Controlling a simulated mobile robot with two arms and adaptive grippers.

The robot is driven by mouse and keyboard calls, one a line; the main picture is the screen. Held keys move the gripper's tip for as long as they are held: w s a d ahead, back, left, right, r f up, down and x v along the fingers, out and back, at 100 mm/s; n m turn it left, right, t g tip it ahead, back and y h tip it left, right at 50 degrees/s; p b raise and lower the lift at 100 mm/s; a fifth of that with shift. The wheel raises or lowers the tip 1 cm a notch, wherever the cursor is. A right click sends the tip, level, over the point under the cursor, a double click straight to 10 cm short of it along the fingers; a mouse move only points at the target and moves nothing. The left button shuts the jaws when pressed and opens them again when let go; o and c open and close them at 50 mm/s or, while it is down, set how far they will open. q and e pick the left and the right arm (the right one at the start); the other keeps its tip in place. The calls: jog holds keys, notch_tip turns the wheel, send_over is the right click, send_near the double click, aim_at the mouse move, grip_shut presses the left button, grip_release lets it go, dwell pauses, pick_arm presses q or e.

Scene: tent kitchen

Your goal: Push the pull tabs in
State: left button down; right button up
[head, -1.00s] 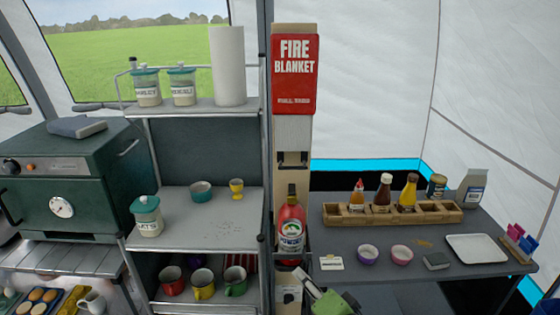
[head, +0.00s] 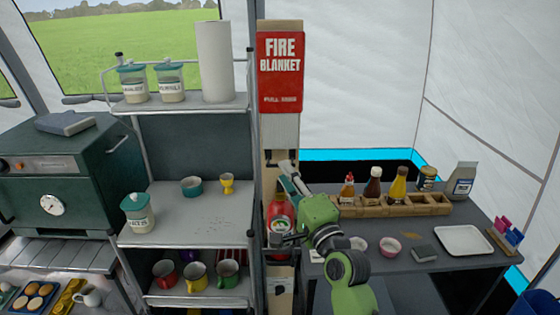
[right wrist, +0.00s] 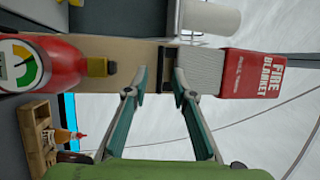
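The red fire blanket case (head: 280,70) hangs on a wooden post, with a pale strap panel (head: 284,131) below it. Dark pull tabs (head: 270,164) show at the panel's lower end in the head view, partly hidden by my right gripper (head: 289,176). In the right wrist view the case (right wrist: 252,76) appears sideways. One dark tab (right wrist: 178,94) shows close to the right-hand finger; contact cannot be told. My left gripper is not in view.
A red fire extinguisher (head: 279,215) stands against the post just below my right gripper. A metal shelf (head: 198,212) with cups and jars is at left. A dark table (head: 400,246) with sauce bottles in a wooden rack (head: 390,208) is at right.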

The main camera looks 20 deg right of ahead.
jog(key=shift+p+x, duration=0.4)
jog(key=shift+x, duration=1.85)
grip_shut()
